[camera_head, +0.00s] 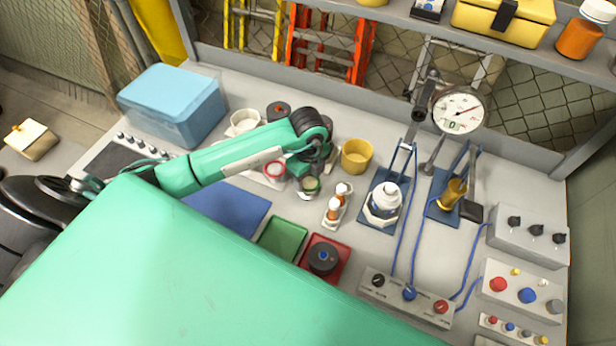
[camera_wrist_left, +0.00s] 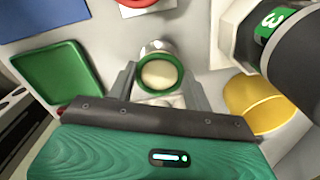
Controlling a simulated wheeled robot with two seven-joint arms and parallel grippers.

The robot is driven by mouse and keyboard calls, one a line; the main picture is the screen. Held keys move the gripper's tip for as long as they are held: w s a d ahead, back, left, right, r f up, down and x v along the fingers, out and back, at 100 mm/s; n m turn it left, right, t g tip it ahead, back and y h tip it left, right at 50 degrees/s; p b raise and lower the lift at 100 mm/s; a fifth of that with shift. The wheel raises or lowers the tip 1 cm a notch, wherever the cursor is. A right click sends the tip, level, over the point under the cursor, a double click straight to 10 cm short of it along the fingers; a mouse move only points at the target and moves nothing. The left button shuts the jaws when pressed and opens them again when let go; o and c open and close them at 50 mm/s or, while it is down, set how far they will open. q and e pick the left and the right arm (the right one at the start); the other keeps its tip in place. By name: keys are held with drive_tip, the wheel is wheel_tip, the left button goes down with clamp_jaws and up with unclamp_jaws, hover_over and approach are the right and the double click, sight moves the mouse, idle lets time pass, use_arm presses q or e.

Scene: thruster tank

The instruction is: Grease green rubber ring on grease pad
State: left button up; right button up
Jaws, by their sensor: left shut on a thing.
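The green rubber ring (camera_wrist_left: 140,84) is between the two fingers of my left gripper (camera_wrist_left: 158,82), which is shut on it. A round cream surface (camera_wrist_left: 159,73) shows through the ring, with a shiny metal edge (camera_wrist_left: 158,46) behind; it may be the grease pad. I cannot tell whether the ring touches it. In the head view my left gripper (camera_head: 309,172) reaches down to the ring (camera_head: 310,185) in the middle of the bench; its fingers are partly hidden. My right gripper is not in view.
A red-rimmed round holder (camera_head: 274,169) stands close left. A yellow cup (camera_head: 357,156) is behind to the right. Green (camera_head: 283,239) and red (camera_head: 341,270) trays lie in front. A blue mat (camera_head: 232,211) lies left.

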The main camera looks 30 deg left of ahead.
use_arm(q)
drive_tip(key=m+b, duration=0.2)
drive_tip(key=m, duration=0.3)
drive_tip(key=shift+f+m, duration=0.15)
drive_tip(key=shift+m, duration=0.15)
drive_tip(key=shift+m+b, duration=0.5)
drive_tip(key=shift+m, duration=0.2)
drive_tip(key=n, duration=0.1)
drive_tip(key=n+p, duration=0.1)
drive_tip(key=n, duration=0.1)
drive_tip(key=shift+r+n, duration=0.2)
drive_tip(key=shift+n, duration=0.1)
drive_tip(key=n+p, duration=0.2)
drive_tip(key=n, duration=0.2)
drive_tip(key=shift+f+n, duration=0.2)
drive_tip(key=shift+n, duration=0.6)
